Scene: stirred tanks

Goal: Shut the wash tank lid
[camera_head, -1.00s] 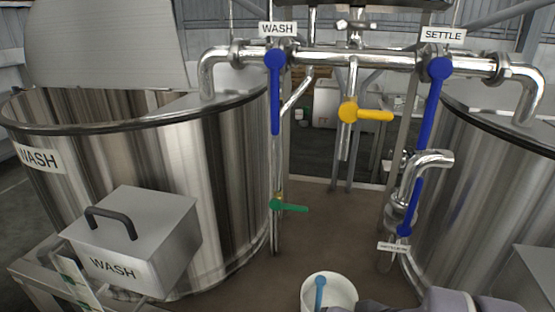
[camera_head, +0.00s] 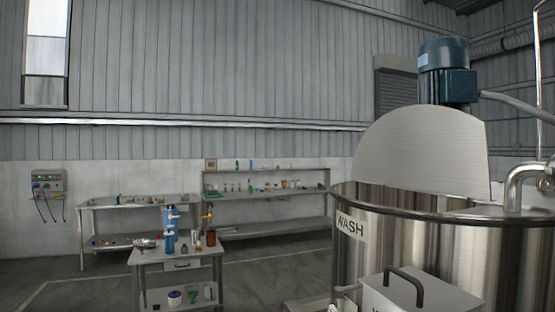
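The wash tank (camera_head: 395,250) stands at the right, a steel cylinder with a dark rim and a WASH label (camera_head: 350,225). Its lid (camera_head: 425,150) is a grey half-disc raised upright above the rim, so the tank is open at the front left. A blue-green motor (camera_head: 446,72) shows above and behind the lid. My gripper is not in view.
A grey box with a black handle (camera_head: 405,280) stands in front of the tank. A small table (camera_head: 180,257) with bottles stands left of it. Benches (camera_head: 265,230) line the back wall. A control box (camera_head: 48,182) hangs at the far left. Floor between is clear.

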